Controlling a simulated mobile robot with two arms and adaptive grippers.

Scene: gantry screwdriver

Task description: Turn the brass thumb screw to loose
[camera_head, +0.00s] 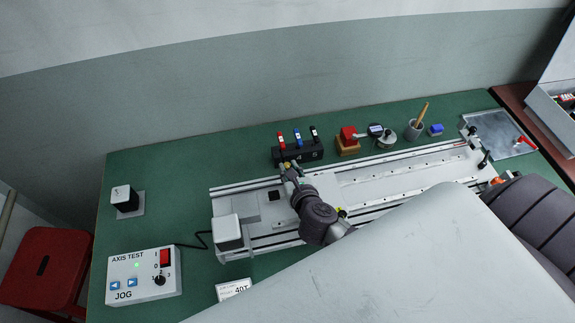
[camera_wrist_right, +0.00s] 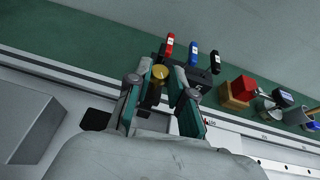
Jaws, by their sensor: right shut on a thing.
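The brass thumb screw (camera_wrist_right: 158,72) shows as a round gold head between my right gripper's fingertips in the wrist view. My right gripper (camera_wrist_right: 164,77) is shut on it, one finger on each side. In the head view my right gripper (camera_head: 290,168) reaches down to the back rail of the gantry (camera_head: 350,182), just in front of the black screwdriver rack. Only a small bit of brass shows there. The screw's shaft is hidden by the fingers. My left gripper is in neither view.
The black rack (camera_head: 300,154) with red, blue and black handled drivers stands close behind. A red block on a wooden base (camera_head: 348,143), a gauge (camera_head: 375,130) and a pencil cup (camera_head: 413,130) are to its right. The AXIS TEST box (camera_head: 144,275) sits front left.

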